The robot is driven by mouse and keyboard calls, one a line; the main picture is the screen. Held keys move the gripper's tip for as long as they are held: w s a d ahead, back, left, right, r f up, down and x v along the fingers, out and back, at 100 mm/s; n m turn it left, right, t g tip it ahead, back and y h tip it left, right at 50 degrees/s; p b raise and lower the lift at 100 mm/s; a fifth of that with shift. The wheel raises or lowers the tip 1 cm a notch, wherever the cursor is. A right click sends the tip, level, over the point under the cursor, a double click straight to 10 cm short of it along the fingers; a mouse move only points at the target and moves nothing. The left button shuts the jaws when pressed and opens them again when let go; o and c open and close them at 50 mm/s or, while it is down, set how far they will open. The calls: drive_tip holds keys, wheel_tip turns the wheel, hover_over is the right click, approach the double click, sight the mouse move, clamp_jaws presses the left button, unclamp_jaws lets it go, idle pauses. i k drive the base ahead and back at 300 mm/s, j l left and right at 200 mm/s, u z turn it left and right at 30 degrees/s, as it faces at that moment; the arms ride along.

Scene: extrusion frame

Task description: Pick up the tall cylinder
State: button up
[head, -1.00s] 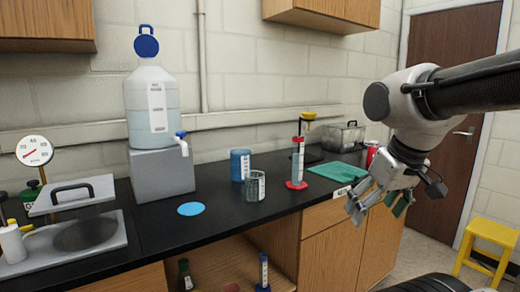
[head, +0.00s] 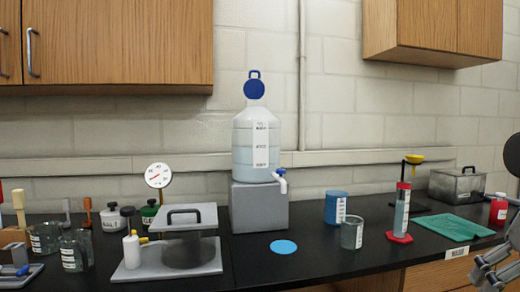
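The tall cylinder, a clear graduated cylinder (head: 402,212) with a red collar and a red foot, stands upright on the black bench right of centre. Its contents look pale grey-blue. My gripper (head: 492,268) is at the lower right edge, partly cut off by the frame. Its visible fingers look spread, with nothing seen between them. It is right of the cylinder and apart from it in the picture.
A glass beaker (head: 352,233) and a blue container (head: 335,207) stand left of the cylinder. A yellow funnel (head: 414,159) on a stand is behind it, a green cloth (head: 455,227) to its right. A blue disc (head: 283,247) lies on open bench (head: 310,262).

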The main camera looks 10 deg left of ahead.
sight(398, 235)
drive_tip(key=z, duration=0.7)
drive_tip(key=i+j+z, duration=0.1)
drive_tip(key=j+z, duration=0.25)
drive_tip(key=i+j+z, duration=0.1)
drive_tip(key=j+z, duration=0.6)
drive_tip(key=j, duration=0.35)
